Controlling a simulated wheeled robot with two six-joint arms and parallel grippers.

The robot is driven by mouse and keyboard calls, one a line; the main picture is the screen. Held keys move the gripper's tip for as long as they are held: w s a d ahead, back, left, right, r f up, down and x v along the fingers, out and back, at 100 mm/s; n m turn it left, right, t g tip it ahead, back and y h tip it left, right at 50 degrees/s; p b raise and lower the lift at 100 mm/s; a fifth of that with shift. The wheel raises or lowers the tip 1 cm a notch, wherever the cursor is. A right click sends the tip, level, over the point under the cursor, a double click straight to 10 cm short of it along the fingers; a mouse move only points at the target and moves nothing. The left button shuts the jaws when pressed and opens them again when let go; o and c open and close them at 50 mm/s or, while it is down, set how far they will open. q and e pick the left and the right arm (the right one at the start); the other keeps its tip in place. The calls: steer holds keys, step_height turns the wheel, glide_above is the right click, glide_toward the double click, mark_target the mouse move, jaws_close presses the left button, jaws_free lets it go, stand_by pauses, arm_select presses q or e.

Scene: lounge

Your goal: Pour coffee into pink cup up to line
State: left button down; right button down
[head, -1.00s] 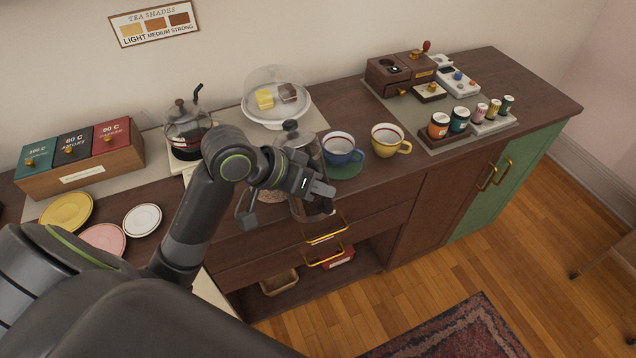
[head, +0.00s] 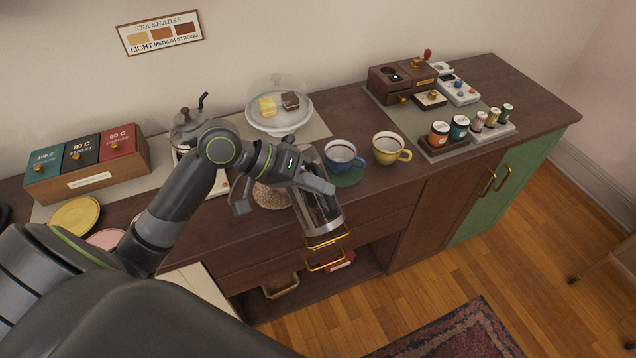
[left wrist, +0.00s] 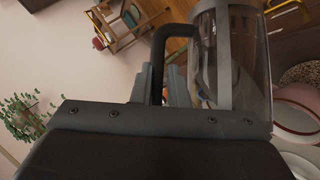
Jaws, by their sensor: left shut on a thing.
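My left gripper (head: 312,183) is shut on the black handle (left wrist: 172,45) of a clear glass coffee press with grey metal bands. The press (head: 322,208) is strongly tilted at the counter's front edge, above the gold drawer handles. Its glass (left wrist: 235,55) also shows beside the fingers in the left wrist view. I cannot make out the coffee level. No pink cup is clear in the head view. A round pink-rimmed piece (left wrist: 300,103) is cut off at the right of the wrist view; I cannot tell whether it is the cup. My right gripper is out of view.
A blue cup (head: 342,157) on a green coaster and a yellow cup (head: 390,149) stand just right of the press. A woven trivet (head: 269,197) lies beside it. A glass-domed cake stand (head: 280,118) is behind. A kettle (head: 188,126) stands left.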

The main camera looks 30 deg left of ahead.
arm_select(q)
steer(key=shift+a+r, duration=0.1)
steer(key=shift+r, duration=0.05)
steer(key=shift+w+a+h+p, duration=0.2)
steer(key=shift+h+p, duration=0.3)
steer(key=shift+p, duration=0.15)
stand_by(2.1)
steer(key=shift+a+r+n+p, duration=0.1)
steer(key=shift+n+p, duration=0.2)
steer(key=shift+p, duration=0.15)
stand_by(2.7)
steer(key=shift+a, duration=0.1)
steer(key=shift+w, duration=0.1)
stand_by(1.8)
